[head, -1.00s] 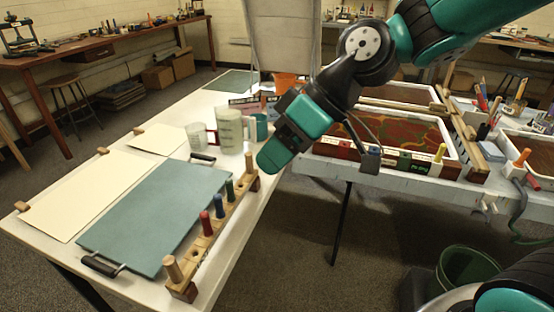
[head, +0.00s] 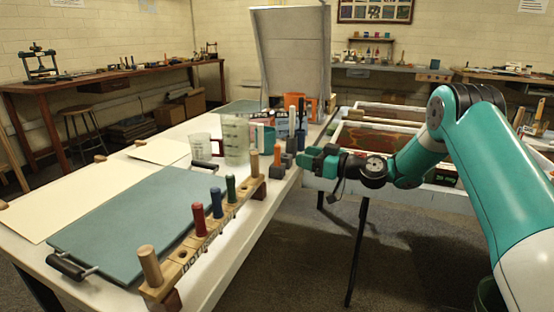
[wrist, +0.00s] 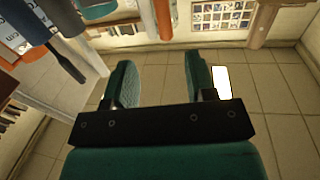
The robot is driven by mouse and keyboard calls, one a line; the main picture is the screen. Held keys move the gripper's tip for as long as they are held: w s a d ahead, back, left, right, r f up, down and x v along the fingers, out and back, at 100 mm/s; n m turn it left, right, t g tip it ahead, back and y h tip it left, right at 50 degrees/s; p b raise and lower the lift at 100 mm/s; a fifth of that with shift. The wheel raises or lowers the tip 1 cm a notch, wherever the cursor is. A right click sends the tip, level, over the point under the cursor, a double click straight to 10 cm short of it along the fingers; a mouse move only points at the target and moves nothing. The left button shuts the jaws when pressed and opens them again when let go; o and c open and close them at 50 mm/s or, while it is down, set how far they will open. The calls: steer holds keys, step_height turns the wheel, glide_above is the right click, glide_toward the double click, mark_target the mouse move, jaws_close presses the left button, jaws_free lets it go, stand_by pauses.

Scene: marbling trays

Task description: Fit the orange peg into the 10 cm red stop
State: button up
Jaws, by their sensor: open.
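My gripper (head: 306,160) is in the middle of the head view, by the right edge of the white table, close to some small grey blocks. In the wrist view its two green fingers (wrist: 160,85) are apart with nothing between them. An orange cylinder (wrist: 163,18) shows at the top of the wrist view, beyond the fingers; I cannot tell whether it is the orange peg. An orange-red upright piece (head: 277,153) by the grey blocks is too small to name surely. I cannot pick out the 10 cm red stop; my arm covers part of the tray edge.
A wooden rail (head: 212,232) with red, blue, green and bare wood pegs runs along the table's right side. Marbling trays (head: 385,135) lie behind my arm. Open floor lies in front.

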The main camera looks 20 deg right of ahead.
mark_target(277, 159)
steer(key=x, duration=0.5)
steer(key=shift+w+a, duration=0.2)
steer(key=shift+a, duration=0.1)
steer(key=shift+a+f+x, duration=0.1)
steer(key=shift+x, duration=1.25)
steer(key=shift+a+f+x, duration=0.1)
steer(key=shift+f+x, duration=0.05)
steer(key=shift+x, duration=1.25)
steer(key=shift+s, duration=0.2)
jaws_close()
